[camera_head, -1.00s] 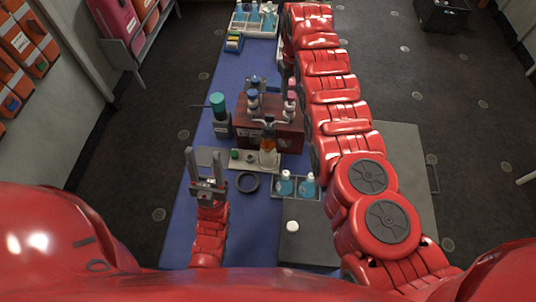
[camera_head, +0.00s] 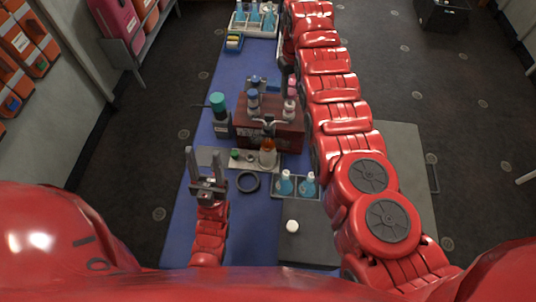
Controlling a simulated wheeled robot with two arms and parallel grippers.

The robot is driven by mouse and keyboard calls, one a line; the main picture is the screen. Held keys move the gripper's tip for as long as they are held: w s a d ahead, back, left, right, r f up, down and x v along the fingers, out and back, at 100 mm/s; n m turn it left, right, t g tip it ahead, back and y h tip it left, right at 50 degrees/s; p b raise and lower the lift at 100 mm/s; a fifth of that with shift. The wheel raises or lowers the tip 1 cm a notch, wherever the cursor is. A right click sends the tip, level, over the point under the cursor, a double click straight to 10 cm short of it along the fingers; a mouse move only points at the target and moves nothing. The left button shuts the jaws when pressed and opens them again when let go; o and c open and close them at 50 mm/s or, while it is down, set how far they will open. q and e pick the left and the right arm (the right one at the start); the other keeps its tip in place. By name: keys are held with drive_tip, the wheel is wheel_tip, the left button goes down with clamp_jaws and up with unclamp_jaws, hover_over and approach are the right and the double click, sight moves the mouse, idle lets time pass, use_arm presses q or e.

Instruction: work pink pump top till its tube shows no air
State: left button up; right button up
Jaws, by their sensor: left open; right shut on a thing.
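A pink pump top (camera_head: 293,80) shows at the right end of a brown box (camera_head: 272,132), close against the red links of my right arm. Its tube and any air in it are too small to make out. My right arm reaches far up the picture; part of its gripper (camera_head: 281,52) shows as a grey edge left of the links. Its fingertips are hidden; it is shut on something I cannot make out. My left gripper (camera_head: 205,163) is open and empty, in front of the box, with its two fingers pointing up the picture.
Blue pump tops (camera_head: 253,94) stand at the box's left. A teal-capped bottle (camera_head: 217,103) stands beside it. The blue mat (camera_head: 255,225) is clear nearby.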

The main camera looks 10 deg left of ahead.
sight(291, 91)
drive_tip(key=shift+f+b, duration=0.45)
drive_tip(key=shift+f, duration=0.4)
drive_tip(key=o, duration=1)
drive_tip(key=shift+r, duration=0.1)
drive_tip(key=shift+r, duration=3.45)
